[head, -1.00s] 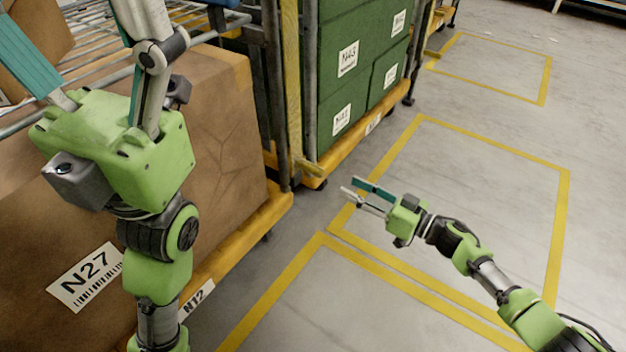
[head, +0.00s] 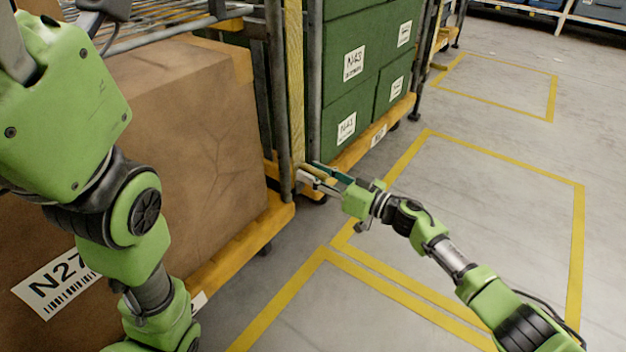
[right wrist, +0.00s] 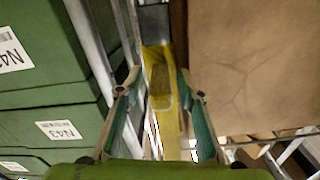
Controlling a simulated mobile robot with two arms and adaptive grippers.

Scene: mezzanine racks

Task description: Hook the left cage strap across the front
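The yellow strap (head: 295,85) hangs straight down between the cage with the brown box and the cage with green boxes. Its upper end is outside the head view. My right gripper (head: 312,176) is at the strap's lower end. In the right wrist view the strap (right wrist: 160,60) lies between the two spread fingers, with a gap on each side. The left cage has an orange base (head: 240,240) and holds a large brown box (head: 190,130) labelled N27. My left gripper (head: 52,18) is at the upper left, its fingers spread and their tips cut off by the frame.
Green boxes (head: 350,45) labelled N43 fill the cage to the right, close beside the strap. Grey cage posts (head: 277,90) stand next to the strap. The floor (head: 480,220) on the right is clear, with yellow marked bays.

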